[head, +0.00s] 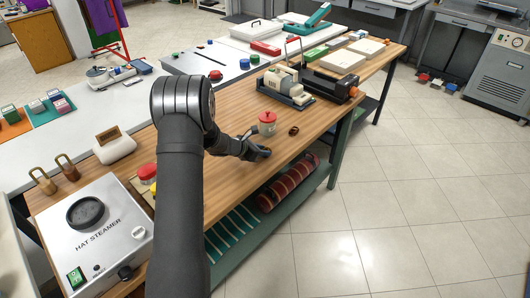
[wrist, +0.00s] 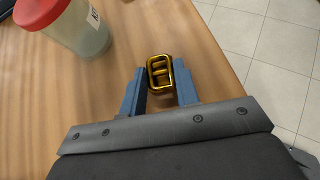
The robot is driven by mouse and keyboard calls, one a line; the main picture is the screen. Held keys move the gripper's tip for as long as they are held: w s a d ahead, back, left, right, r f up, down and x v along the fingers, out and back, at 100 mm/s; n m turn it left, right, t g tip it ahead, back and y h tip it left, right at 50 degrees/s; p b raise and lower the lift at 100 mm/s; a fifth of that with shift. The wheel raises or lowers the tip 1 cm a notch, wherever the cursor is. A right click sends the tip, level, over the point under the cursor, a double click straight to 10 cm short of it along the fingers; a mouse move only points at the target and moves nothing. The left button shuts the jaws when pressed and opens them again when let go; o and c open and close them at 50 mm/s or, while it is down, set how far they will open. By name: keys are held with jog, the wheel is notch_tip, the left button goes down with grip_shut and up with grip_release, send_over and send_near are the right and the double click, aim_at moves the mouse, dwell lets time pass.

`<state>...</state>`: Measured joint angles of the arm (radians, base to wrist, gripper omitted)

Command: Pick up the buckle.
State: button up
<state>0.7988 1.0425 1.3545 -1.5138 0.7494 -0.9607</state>
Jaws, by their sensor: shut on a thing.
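The buckle (wrist: 160,72) is a small gold-coloured frame with a crossbar. In the wrist view it sits between the two blue fingertips of my gripper (wrist: 160,88), which is shut on it. The wooden tabletop shows beneath it; I cannot tell whether the buckle touches the wood. In the head view my gripper (head: 262,153) is low over the table's front edge, and I cannot make out the buckle there.
A jar with a red lid (head: 267,123) stands just beyond my gripper; it also shows at upper left in the wrist view (wrist: 85,35). A small brown item (head: 293,130) lies right of it. The hat steamer (head: 105,235) is at lower left. Open floor lies right.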

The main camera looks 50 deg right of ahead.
jog(key=shift+r, duration=0.1)
jog(key=shift+r, duration=0.65)
notch_tip(320, 180, up, 3)
jog(key=shift+f, duration=0.1)
jog(key=s+r, duration=0.7)
jog(key=s, duration=0.4)
jog(key=shift+s+d, duration=0.3)
jog(key=shift+d, duration=0.05)
